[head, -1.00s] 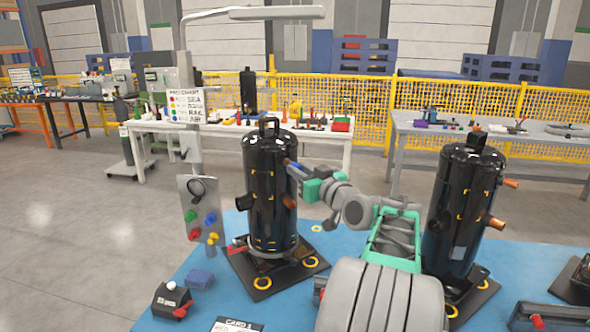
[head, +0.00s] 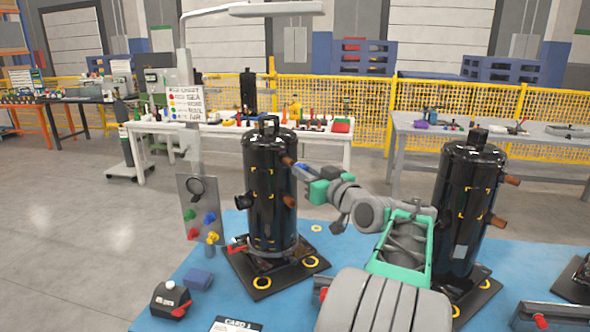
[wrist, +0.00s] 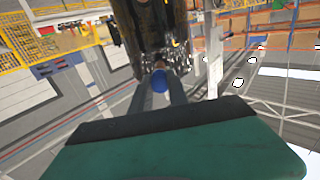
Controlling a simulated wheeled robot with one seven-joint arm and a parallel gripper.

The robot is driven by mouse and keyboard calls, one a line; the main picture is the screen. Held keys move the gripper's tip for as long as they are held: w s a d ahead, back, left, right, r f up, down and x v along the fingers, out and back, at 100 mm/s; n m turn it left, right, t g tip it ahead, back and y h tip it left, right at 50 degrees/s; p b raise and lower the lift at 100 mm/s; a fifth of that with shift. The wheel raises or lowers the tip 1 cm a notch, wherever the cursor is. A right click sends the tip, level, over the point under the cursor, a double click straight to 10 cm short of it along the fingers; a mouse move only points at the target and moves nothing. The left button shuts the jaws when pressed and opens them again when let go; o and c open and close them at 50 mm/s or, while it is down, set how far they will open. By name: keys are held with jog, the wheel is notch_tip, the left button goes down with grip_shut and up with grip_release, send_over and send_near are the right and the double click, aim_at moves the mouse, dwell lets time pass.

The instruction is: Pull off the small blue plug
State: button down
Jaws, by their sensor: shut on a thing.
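The small blue plug (head: 301,169) is between the fingertips of my gripper (head: 304,171), just right of the left black compressor (head: 262,218). In the wrist view the blue plug (wrist: 159,85) sits between the two dark fingers. My gripper is shut on it. The upper copper stub (head: 288,161) of the compressor now shows bare, and a small gap lies between it and the plug. The compressor stands upright on its dark base plate.
A second black compressor (head: 464,215) with copper stubs stands right of my arm. A panel (head: 188,190) holding coloured plugs stands at left. A blue block (head: 200,280) and a black box (head: 170,300) lie on the blue mat (head: 205,313).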

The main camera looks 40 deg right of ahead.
jog(key=shift+s+a+b, duration=0.15)
jog(key=shift+s+b, duration=0.3)
jog(key=shift+s, duration=0.45)
jog(key=shift+s+a+b, duration=0.1)
jog(key=shift+s+b, duration=0.3)
jog(key=shift+s, duration=0.45)
